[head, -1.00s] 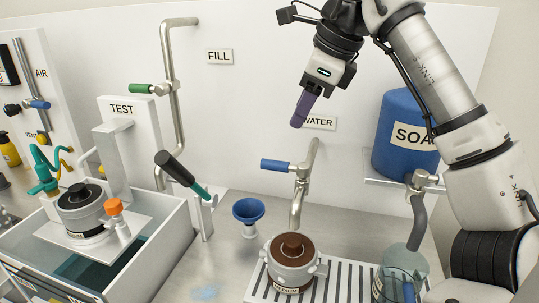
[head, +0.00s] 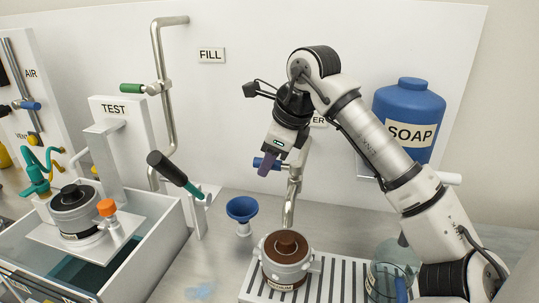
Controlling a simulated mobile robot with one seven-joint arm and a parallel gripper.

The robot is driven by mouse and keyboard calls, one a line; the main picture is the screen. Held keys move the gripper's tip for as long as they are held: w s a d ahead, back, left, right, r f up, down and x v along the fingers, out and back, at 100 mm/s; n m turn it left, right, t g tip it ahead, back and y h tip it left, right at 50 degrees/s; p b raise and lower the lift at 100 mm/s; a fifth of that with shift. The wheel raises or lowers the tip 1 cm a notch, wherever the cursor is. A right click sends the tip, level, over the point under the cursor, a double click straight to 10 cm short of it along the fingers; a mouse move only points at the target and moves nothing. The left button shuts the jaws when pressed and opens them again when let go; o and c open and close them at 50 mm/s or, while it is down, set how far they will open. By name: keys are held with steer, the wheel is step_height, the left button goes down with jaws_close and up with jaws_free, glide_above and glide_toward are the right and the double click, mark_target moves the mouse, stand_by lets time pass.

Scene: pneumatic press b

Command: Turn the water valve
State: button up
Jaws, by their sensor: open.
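The water valve has a blue lever handle (head: 257,163) pointing left on a metal tap (head: 290,200), under the partly hidden WATER label (head: 319,121).
A round pot with a brown lid (head: 286,243) stands on the slatted drain tray (head: 340,275) below the tap. A blue funnel (head: 242,208) is to its left. A glass jar (head: 385,283) and the blue soap tank (head: 408,115) are on the right. A black-handled press lever (head: 173,174) stands left.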

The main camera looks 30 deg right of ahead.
jaws_close()
